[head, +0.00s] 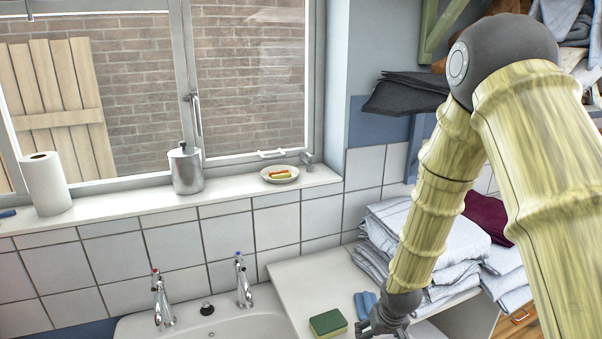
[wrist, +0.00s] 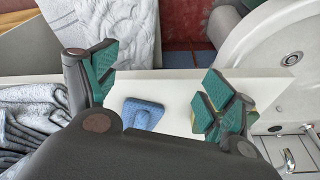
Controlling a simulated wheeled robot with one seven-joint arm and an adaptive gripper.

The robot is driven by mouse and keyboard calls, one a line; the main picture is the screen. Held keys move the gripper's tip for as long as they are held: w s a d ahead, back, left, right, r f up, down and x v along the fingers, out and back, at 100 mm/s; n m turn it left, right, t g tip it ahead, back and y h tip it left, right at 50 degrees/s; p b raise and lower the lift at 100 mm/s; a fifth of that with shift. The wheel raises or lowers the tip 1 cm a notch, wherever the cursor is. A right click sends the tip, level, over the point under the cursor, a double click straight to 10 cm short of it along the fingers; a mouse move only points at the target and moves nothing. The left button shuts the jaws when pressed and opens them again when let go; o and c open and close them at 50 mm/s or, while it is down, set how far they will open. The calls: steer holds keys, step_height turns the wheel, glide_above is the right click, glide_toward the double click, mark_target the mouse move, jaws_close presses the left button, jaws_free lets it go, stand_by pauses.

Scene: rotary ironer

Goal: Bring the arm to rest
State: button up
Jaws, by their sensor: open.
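My arm, with yellow-green bamboo-like links, reaches down from the upper right of the head view. My gripper (head: 384,318) is at the bottom edge, over the white worktop (head: 313,277), and is partly cut off. In the wrist view my gripper (wrist: 160,80) has its two green-padded fingers spread wide, with nothing held between them. A small blue object (wrist: 144,114) lies on the worktop, seen between the fingers and apart from them. In the head view it shows just left of my gripper (head: 364,303).
A green-topped sponge (head: 328,323) lies on the worktop beside the sink (head: 215,322) and its taps. Stacked folded towels (head: 452,245) stand close to my forearm. A dark folded cloth (head: 405,93) is above. The windowsill holds a paper roll (head: 46,183), canister (head: 186,168) and dish (head: 280,175).

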steer(key=s+f+g+p, duration=0.1)
steer(key=s+f+g, duration=0.1)
steer(key=s+f, duration=1.4)
steer(key=s, duration=0.9)
steer(key=s+f+g+p, duration=0.1)
steer(key=s+f, duration=0.1)
steer(key=s, duration=0.8)
steer(key=shift+s+d, duration=0.25)
steer(key=shift+s, duration=0.1)
steer(key=shift+f, duration=0.1)
